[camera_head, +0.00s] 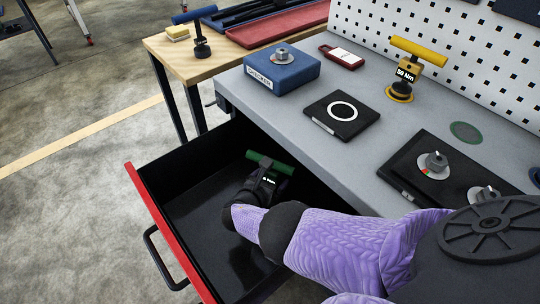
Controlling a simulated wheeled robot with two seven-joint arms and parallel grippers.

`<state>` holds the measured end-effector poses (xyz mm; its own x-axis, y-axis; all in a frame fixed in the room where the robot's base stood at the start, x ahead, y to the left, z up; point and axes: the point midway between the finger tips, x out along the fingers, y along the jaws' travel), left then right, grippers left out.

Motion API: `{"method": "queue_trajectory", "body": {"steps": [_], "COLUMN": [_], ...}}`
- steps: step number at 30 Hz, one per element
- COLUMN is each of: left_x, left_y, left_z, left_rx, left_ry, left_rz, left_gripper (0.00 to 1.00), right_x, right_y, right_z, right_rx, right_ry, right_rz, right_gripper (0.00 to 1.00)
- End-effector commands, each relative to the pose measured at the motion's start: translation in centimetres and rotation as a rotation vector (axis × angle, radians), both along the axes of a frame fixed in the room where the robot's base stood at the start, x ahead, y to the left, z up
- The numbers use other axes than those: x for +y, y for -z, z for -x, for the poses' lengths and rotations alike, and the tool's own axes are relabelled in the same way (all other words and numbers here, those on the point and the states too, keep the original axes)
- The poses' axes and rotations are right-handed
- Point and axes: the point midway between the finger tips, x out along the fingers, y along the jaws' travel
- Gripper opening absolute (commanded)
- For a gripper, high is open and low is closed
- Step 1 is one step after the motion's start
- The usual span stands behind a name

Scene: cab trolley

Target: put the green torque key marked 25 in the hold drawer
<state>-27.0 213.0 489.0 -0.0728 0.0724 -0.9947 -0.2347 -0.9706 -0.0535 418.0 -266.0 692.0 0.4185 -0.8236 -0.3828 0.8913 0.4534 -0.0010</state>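The green torque key (284,167) is inside the open drawer, its green crossbar showing above my gripper. A small lit display shows just below the bar, but its number is too small to read. My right gripper (264,172) reaches down into the drawer from the right, at the key's body and touching or nearly touching it. Its fingers are dark and overlap the key, so I cannot tell whether they are closed on it. The key's lower end is hidden. The drawer (165,222) is black inside with a red front edge, pulled out under the grey bench. My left gripper is not in view.
On the grey bench (393,135) are a yellow key marked 50 Nm (418,52), a blue block (282,74), a black pad with a white ring (342,115), a red tag (341,57) and a dark plate (408,163). A blue key (198,30) stands on the wooden table. The drawer's left floor is bare.

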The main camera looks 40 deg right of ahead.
Motion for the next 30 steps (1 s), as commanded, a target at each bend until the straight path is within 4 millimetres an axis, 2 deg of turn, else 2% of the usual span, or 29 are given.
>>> {"method": "queue_trajectory", "body": {"steps": [5,10,15,22,30], "left_x": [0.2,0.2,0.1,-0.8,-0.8], "left_y": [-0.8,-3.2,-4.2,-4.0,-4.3], "left_z": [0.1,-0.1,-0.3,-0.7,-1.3], "left_rx": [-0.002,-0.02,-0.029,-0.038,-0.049], "left_ry": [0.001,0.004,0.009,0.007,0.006], "left_rz": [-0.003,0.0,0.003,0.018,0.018], "left_gripper": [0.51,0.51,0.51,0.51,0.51], "right_x": [0.4,3.6,5.8,6.2,6.2], "right_y": [-0.7,-2.5,-3.3,-3.1,-3.5], "right_z": [0.1,1.7,2.9,3.2,3.1], "right_rx": [-0.001,-0.001,-0.001,0.0,-0.002], "right_ry": [-0.001,-0.002,-0.001,0.0,0.0], "right_rz": [-0.001,-0.003,-0.001,0.0,0.0], "right_gripper": [1.0,1.0,1.0,1.0,1.0]}}
